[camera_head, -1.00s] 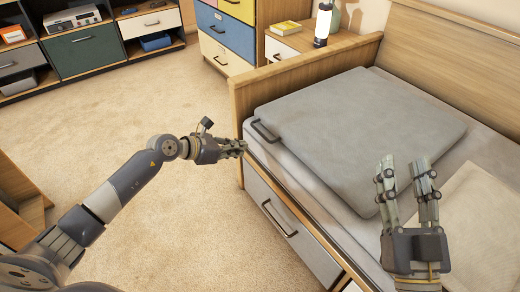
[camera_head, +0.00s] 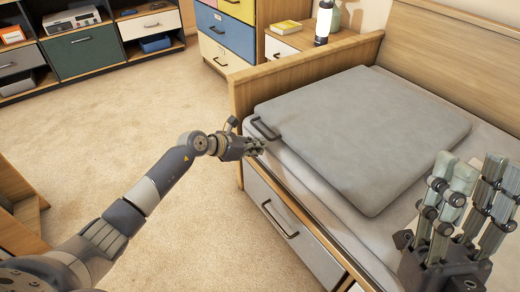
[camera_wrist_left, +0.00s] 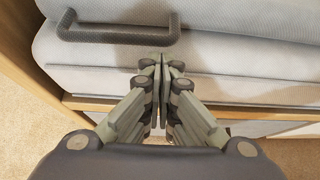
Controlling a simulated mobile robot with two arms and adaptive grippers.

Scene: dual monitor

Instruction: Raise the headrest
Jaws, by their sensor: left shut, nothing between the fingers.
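The grey headrest (camera_head: 362,136) lies flat on the bed at its head end. A dark handle (camera_head: 263,129) sticks out from its near left edge. My left gripper (camera_head: 260,146) is shut and empty, just below that handle at the bed's side. In the left wrist view the shut fingers (camera_wrist_left: 160,62) point at the mattress edge, with the handle (camera_wrist_left: 118,36) above them and to the left, apart from them. My right gripper (camera_head: 475,168) is open and empty over the lower right of the bed.
The wooden bed end board (camera_head: 300,75) rises beside the headrest. A drawer with a handle (camera_head: 281,221) sits under the mattress. A nightstand (camera_head: 290,45) with a lamp (camera_head: 323,22) stands behind. The carpet (camera_head: 110,140) at left is clear.

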